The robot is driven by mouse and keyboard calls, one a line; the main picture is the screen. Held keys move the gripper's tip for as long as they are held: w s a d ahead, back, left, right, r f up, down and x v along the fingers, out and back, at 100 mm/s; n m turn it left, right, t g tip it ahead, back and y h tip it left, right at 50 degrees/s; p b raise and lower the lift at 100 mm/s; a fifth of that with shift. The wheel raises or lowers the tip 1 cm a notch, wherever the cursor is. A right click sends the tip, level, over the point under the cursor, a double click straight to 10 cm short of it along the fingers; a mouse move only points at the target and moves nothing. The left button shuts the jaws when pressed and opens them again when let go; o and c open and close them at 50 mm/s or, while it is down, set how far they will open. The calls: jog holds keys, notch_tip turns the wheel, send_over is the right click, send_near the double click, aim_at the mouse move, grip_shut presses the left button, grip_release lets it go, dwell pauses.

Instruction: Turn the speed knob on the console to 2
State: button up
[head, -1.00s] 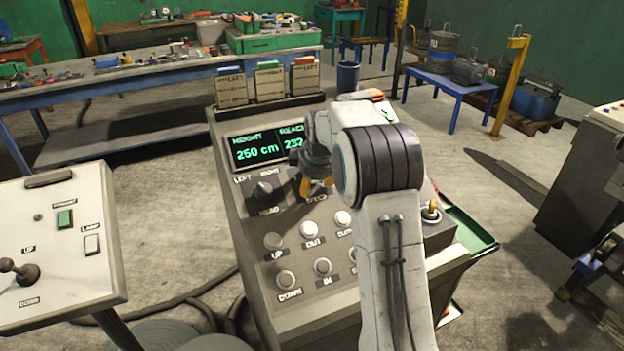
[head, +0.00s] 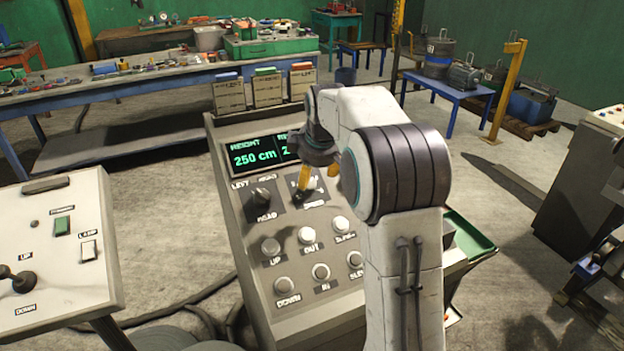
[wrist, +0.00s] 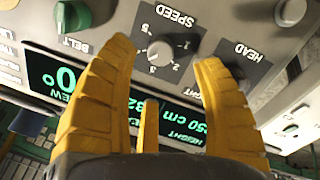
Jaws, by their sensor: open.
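The speed knob (wrist: 160,53) is a round grey knob on a dark plate marked SPEED, upside down in the wrist view. Digits ring it; I cannot tell which one it points at. My gripper (wrist: 167,52) is open, its yellow fingertips on either side of the knob in the picture. Whether they touch it or hover above the panel is unclear. In the head view my gripper (head: 318,183) is over the console (head: 235,215), at the speed plate.
The HEAD knob (head: 261,196) sits left of the speed plate in the head view. Pale push buttons such as OUT (head: 307,235) lie below. In the wrist view a green BELT knob (wrist: 73,16) is nearby. The green display (head: 256,155) is above the plates.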

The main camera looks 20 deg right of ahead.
jog(key=shift+v, duration=2)
